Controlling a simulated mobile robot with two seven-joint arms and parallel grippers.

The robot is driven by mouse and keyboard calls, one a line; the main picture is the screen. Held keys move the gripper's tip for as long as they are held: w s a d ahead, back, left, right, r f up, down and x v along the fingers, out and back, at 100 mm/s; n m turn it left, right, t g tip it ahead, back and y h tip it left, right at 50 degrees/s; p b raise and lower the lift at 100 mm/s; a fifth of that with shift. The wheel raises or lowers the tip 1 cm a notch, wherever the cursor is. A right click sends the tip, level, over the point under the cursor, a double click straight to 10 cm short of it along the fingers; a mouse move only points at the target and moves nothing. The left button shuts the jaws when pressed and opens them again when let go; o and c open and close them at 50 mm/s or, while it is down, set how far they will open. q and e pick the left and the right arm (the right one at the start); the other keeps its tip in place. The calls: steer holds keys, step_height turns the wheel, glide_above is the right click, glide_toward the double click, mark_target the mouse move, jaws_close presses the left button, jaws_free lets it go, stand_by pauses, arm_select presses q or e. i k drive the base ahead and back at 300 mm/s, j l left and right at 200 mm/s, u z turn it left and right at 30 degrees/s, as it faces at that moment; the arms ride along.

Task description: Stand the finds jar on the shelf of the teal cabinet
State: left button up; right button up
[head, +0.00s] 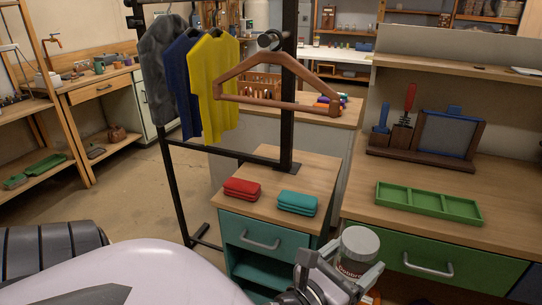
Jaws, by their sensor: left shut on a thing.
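The finds jar (359,248), clear with a pale grey lid and red lettering, is between the fingers of my left gripper (346,272) at the bottom of the head view. The gripper is shut on it and the jar looks roughly upright. The teal cabinet (228,226) stands just behind and left of the jar. It has a drawer front with a metal handle (260,243) and an open shelf space (254,267) below. The gripper hides the cabinet's lower right part. My right gripper does not show.
On the cabinet's wooden top lie red (241,189) and teal (297,203) folded cloths. A black clothes rack (175,190) with shirts and a wooden hanger (280,92) rises behind. A green-drawer bench (420,250) with a green tray (429,204) stands right.

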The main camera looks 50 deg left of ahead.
mark_target(256, 265)
steer(key=k+j+z, duration=0.15)
steer(key=k+j, duration=0.25)
steer(key=k+j+z, duration=0.15)
steer(key=k+j, duration=0.15)
steer(key=k, duration=0.3)
